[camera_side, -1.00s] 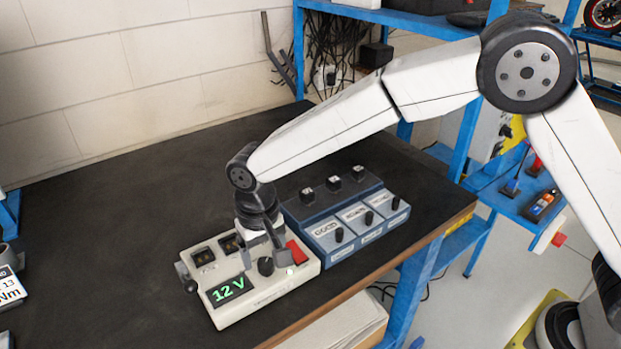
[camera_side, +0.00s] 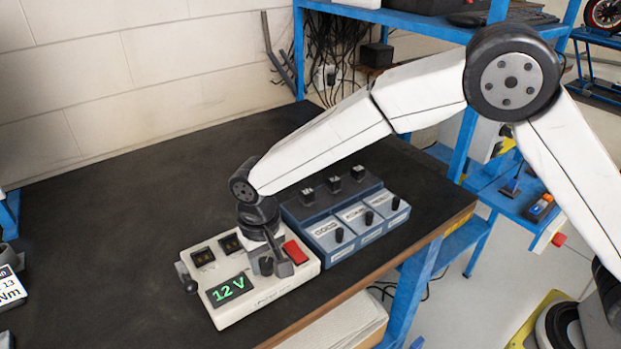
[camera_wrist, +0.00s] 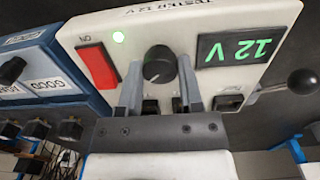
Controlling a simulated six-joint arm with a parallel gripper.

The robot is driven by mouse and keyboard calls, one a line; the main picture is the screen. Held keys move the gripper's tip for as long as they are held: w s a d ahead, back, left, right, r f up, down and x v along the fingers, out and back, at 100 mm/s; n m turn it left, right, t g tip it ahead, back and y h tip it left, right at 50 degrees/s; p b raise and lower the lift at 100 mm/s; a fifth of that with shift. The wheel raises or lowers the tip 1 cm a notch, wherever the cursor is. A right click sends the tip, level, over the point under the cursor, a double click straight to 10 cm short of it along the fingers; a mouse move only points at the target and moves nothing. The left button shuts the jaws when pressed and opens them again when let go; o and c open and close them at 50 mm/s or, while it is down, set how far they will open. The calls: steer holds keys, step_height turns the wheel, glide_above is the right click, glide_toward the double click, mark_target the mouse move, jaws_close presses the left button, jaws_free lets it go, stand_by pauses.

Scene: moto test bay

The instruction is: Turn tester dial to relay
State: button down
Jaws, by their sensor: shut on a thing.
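The cream tester (camera_side: 262,296) sits on the dark bench; its green display (camera_side: 229,290) reads 12 V. It also fills the top of the wrist view (camera_wrist: 225,18), turned upside down, with the display (camera_wrist: 238,48) at right. Its round black dial (camera_side: 265,265) is at mid-panel, and shows in the wrist view (camera_wrist: 159,65) with a pale pointer mark. My gripper (camera_side: 275,264) is down at the panel, one finger on each side of the dial, shut on it. The dial's position names are not readable.
A lever with a black ball (camera_wrist: 302,82) stands off the tester's side. A blue relay-like box (camera_side: 345,215) stands at right.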

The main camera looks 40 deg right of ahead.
mark_target(265, 263)
steer(key=shift+n, duration=0.4)
steer(key=n, duration=0.9)
stand_by(0.4)
steer(key=shift+c, duration=1.2)
jaws_free()
steer(key=shift+r, duration=3.95)
